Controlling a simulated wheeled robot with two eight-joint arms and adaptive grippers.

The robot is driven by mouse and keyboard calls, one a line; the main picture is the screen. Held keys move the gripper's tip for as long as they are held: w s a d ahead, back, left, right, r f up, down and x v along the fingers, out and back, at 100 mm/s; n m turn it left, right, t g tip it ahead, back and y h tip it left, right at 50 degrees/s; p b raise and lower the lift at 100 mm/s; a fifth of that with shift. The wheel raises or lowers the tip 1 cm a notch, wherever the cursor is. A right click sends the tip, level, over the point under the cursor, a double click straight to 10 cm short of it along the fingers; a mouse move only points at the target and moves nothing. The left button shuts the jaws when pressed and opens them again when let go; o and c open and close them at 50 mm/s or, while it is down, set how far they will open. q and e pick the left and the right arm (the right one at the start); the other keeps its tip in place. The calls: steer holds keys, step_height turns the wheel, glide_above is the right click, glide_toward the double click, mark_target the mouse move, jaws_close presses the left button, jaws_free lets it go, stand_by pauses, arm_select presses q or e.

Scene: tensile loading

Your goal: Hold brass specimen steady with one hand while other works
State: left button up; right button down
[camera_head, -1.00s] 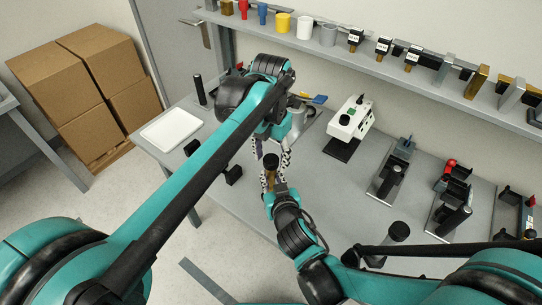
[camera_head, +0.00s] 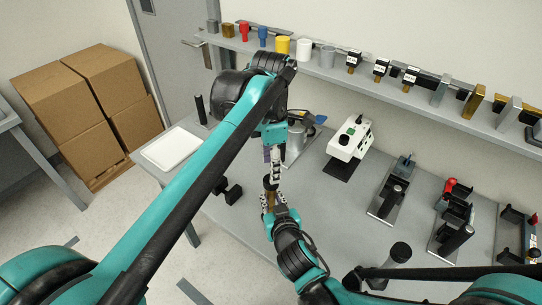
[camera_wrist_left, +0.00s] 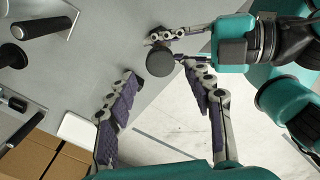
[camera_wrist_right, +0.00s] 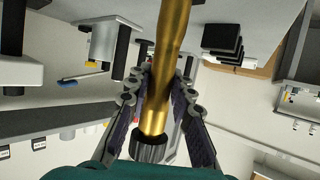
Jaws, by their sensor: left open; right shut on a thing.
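The brass specimen (camera_wrist_right: 168,60) is a golden rod with a dark ribbed end (camera_wrist_right: 150,148), held between the fingers of my right gripper (camera_wrist_right: 160,85) in the right wrist view. In the head view the brass (camera_head: 268,202) shows only as a small strip, partly hidden by my right gripper (camera_head: 271,198). In the left wrist view a dark round end (camera_wrist_left: 160,62) of the held piece faces the camera. My left gripper (camera_wrist_left: 167,105) is open and empty, its two fingers wide apart, with the dark end beyond them. In the head view it sits just above the right one.
The grey table holds a white tray (camera_head: 171,148), a white instrument (camera_head: 349,138) and several dark fixtures, including one at centre right (camera_head: 394,190). A shelf (camera_head: 450,118) with cylinders and metal bars runs behind. Cardboard boxes (camera_head: 85,105) stand on the floor at left.

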arm_select(q)
steer(key=m, duration=0.4)
steer(key=shift+r+m, duration=0.15)
steer(key=shift+m, duration=0.25)
steer(key=m, duration=0.7)
steer(key=shift+r, duration=0.25)
steer(key=m, duration=0.5)
steer(key=shift+r, duration=0.2)
steer(key=m, duration=0.5)
steer(key=shift+r, duration=0.15)
steer(key=m, duration=0.4)
steer(key=shift+r, duration=0.15)
steer(key=m, duration=0.5)
steer(key=shift+r, duration=0.2)
steer(key=m, duration=0.5)
steer(key=shift+r, duration=0.15)
steer(key=m, duration=0.5)
steer(key=shift+r, duration=0.15)
steer(key=shift+f+m, duration=0.4)
steer(key=shift+f, duration=0.1)
step_height(320, 180, down, 7)
